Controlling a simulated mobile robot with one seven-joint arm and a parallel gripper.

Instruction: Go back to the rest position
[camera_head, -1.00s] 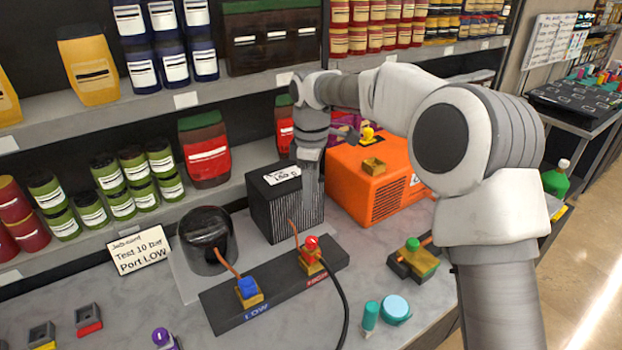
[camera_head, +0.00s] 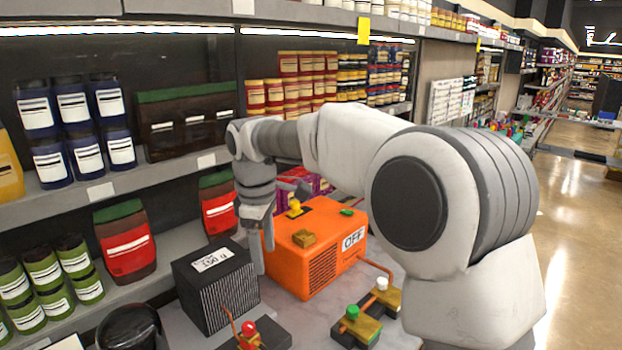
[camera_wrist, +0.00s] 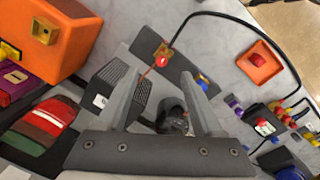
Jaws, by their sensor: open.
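My gripper (camera_head: 258,240) hangs downward from my arm in the head view, above the rear of the grey bench top. It is beside the black ribbed box (camera_head: 215,285) and the orange pump unit (camera_head: 315,250), which carries an "OFF" label. In the wrist view my gripper (camera_wrist: 165,90) has its two fingers spread wide with nothing held between them. Beyond the fingers are the black ribbed box (camera_wrist: 108,88), a dark round vessel (camera_wrist: 172,115) and a dark block with a red-topped valve (camera_wrist: 165,50).
Shelves of jars and packets (camera_head: 125,245) stand close behind the bench. Green and white valves (camera_head: 360,322) sit at the bench front. An orange tray with a red knob (camera_wrist: 262,62) lies on the bench. Open floor (camera_head: 570,240) is at the right.

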